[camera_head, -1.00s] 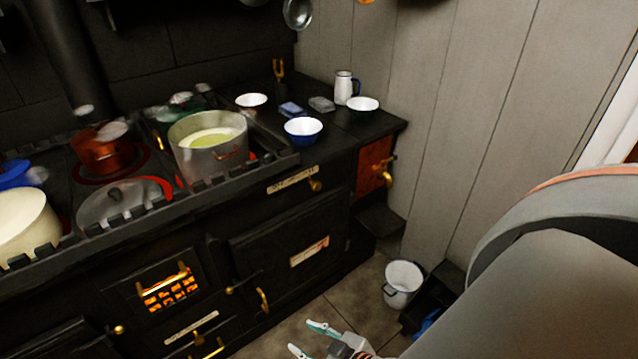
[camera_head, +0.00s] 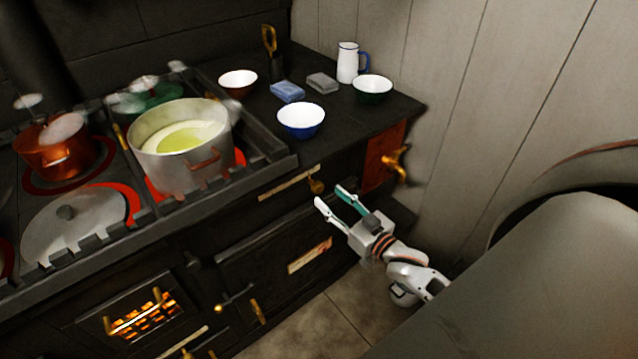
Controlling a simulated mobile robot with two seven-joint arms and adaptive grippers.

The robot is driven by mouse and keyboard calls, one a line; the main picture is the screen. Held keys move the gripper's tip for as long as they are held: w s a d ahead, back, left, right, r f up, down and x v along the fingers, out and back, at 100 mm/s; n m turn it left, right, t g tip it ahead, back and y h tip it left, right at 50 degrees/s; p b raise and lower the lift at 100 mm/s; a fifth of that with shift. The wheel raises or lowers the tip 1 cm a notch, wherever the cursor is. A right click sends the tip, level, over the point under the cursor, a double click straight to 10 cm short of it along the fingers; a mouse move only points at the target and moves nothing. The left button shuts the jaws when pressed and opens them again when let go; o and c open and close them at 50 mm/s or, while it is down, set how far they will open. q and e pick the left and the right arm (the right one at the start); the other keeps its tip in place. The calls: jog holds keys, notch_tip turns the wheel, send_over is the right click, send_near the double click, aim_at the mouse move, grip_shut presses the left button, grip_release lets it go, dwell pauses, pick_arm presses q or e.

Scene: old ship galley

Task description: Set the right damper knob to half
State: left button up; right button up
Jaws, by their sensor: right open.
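A small brass knob (camera_head: 316,186), which looks like the right damper knob, sits on the stove's front just below the top edge, at the right end of a pale label plate (camera_head: 289,182). I cannot read the label or tell the knob's setting. My right gripper (camera_head: 331,195) is open, with white and green fingers pointing up and left towards the stove front. Its fingertips show just below and right of the knob; no contact can be made out. Nothing shows between the fingers. My left gripper is not in view.
A steaming pot (camera_head: 180,150) and a copper pot (camera_head: 58,148) stand on the stove. A blue bowl (camera_head: 301,119) stands near the edge above the knob. An oven door (camera_head: 270,255) lies below.

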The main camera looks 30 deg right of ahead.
aim_at(318, 190)
jog(key=w, duration=0.5)
jog(key=shift+a, duration=0.25)
jog(key=shift+w, duration=0.75)
grip_shut()
jog(key=shift+a, duration=0.35)
jog(key=a, duration=0.1)
jog(key=a+p, duration=0.1)
jog(key=a, duration=0.1)
jog(key=a+p, duration=0.1)
jog(key=a, duration=0.1)
jog(key=shift+s+a+r, duration=0.1)
jog(key=shift+s, duration=0.15)
jog(key=shift+a, duration=0.15)
grip_release()
